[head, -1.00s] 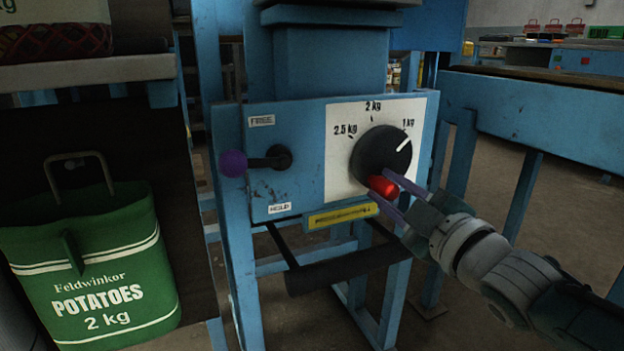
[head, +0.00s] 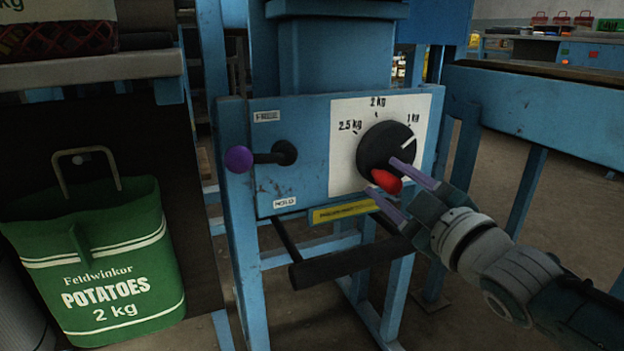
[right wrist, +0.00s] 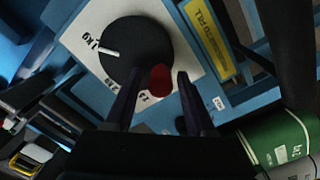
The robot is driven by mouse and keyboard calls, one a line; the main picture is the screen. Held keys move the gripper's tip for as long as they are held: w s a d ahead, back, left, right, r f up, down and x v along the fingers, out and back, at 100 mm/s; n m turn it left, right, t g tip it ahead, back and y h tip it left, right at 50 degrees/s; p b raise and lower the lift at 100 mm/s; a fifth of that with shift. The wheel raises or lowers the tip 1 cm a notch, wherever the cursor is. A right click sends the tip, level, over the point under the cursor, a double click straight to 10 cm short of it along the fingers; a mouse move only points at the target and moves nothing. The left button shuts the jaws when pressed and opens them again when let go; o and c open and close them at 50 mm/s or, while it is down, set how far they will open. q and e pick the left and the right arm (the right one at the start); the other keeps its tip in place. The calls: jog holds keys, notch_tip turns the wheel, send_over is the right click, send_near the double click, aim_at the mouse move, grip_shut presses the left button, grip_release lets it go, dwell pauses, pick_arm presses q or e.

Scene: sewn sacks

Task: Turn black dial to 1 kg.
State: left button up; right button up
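The black dial (head: 376,150) sits on a white scale plate marked 2.5 kg, 2 kg and 1 kg on the blue machine. Its white line points up and right, toward the 1 kg mark. It also shows in the right wrist view (right wrist: 137,60), where the line points at the 1 kg label. A red knob (head: 387,181) sticks out at the dial's lower edge. My right gripper (head: 383,177) is open, its purple fingers on either side of the red knob, with gaps seen in the right wrist view (right wrist: 155,85). My left gripper is not in view.
A lever with a purple ball (head: 238,159) stands left of the dial between two labels. A black padded bar (head: 345,265) juts out below the panel. A green potato sack (head: 105,270) is at the left, and a blue beam (head: 540,105) runs at the right.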

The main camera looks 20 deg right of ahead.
jog(key=shift+o, duration=0.4)
jog(key=shift+s, duration=0.1)
jog(key=shift+s+p, duration=0.3)
jog(key=shift+p, duration=0.05)
jog(key=s+p, duration=0.3)
jog(key=s, duration=0.6)
jog(key=shift+d+f+p, duration=0.15)
jog(key=shift+d+p, duration=0.2)
